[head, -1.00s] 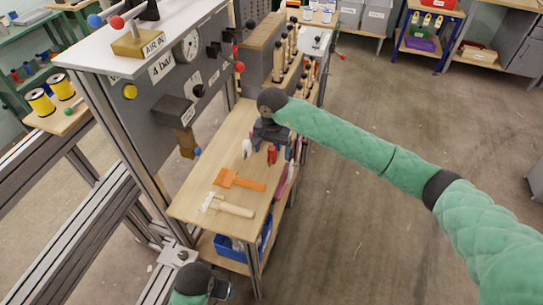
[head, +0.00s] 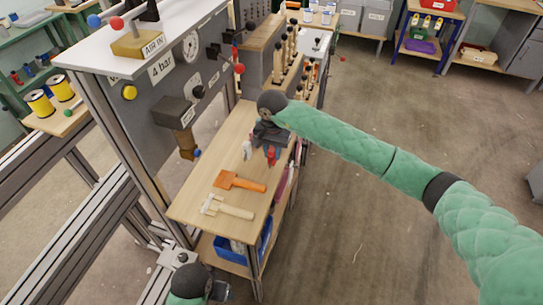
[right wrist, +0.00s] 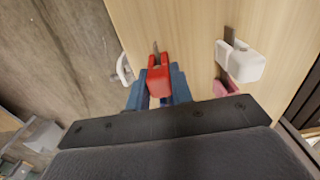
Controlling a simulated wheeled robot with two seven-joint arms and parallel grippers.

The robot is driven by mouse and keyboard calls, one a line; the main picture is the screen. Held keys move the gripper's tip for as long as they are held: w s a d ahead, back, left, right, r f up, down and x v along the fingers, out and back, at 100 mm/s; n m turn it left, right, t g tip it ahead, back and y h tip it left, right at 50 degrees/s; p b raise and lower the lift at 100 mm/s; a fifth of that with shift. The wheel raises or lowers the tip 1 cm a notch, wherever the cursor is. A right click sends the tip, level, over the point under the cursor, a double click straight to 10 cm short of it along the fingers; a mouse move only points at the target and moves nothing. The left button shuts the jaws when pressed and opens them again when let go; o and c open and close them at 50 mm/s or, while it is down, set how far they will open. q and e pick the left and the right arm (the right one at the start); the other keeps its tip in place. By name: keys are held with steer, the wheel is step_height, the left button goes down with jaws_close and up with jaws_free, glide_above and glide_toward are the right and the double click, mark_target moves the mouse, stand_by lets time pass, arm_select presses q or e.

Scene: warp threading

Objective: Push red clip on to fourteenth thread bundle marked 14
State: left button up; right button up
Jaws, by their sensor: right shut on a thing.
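My right gripper (head: 270,152) is over the far part of the wooden bench top, pointing down. Its blue fingers are shut on the red clip (right wrist: 158,80), one on each side of it. The red clip also shows in the head view (head: 271,158). A white clip (right wrist: 238,62) stands to its right in the right wrist view, and to its left in the head view (head: 247,151). The dark end of my left arm, with part of my left gripper (head: 220,291), is at the bottom edge of the head view; its fingers cannot be made out. No bundle marked 14 can be made out.
A pink thing (right wrist: 228,90) is beside the white clip. An orange-handled tool (head: 240,182) and a wooden-handled tool (head: 228,208) lie on the bench top (head: 195,195). A grey panel (head: 165,85) with a gauge rises at the left. Open floor lies to the right.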

mark_target(272, 150)
steer(key=shift+r, duration=3)
